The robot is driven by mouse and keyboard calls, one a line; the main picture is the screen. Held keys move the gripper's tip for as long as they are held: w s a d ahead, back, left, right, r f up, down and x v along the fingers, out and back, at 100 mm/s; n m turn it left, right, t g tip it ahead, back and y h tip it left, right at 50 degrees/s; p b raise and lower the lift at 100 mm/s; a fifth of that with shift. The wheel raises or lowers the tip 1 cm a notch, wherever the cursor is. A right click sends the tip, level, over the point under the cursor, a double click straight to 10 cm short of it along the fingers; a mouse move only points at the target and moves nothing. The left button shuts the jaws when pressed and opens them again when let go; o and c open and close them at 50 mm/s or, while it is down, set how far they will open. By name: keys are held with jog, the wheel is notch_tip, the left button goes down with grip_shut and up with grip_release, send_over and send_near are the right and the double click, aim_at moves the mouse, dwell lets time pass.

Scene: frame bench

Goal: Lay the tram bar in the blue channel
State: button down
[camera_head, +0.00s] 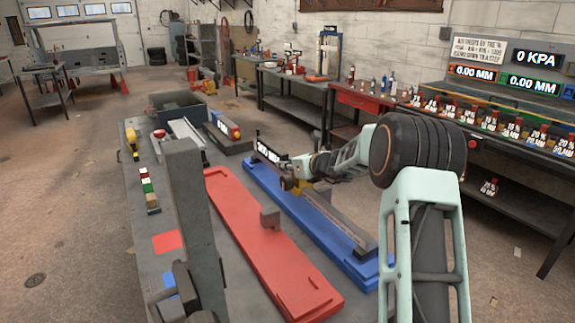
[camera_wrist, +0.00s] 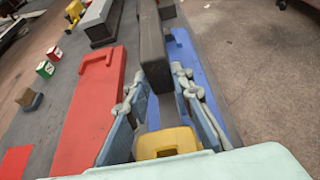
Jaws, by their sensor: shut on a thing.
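The tram bar (camera_head: 340,222) is a long dark grey bar with a black label plate at its far end. It runs lengthwise over the blue channel (camera_head: 262,178), roughly in line with it. My gripper (camera_head: 299,187) is shut on the bar near its middle. In the wrist view, the bar (camera_wrist: 154,48) passes between the blue-grey fingers of my gripper (camera_wrist: 155,85), with blue channel (camera_wrist: 190,62) showing beside it. I cannot tell whether the bar's underside touches the channel floor. My arm hides part of the channel's right side.
A grey upright post (camera_head: 190,210) stands at the bench's near left. Coloured blocks (camera_head: 148,190) and a dark bin (camera_head: 182,108) sit farther along.

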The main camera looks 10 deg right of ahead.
jog(key=shift+f+b, duration=0.8)
jog(key=shift+b, duration=0.2)
jog(key=c, duration=1.8)
grip_release()
jog(key=shift+r, duration=0.1)
jog(key=shift+o, duration=1)
jog(key=shift+s+f, duration=0.15)
jog(key=shift+f, duration=0.25)
notch_tip(320, 180, up, 5)
send_over(308, 189)
jog(key=shift+a, duration=0.15)
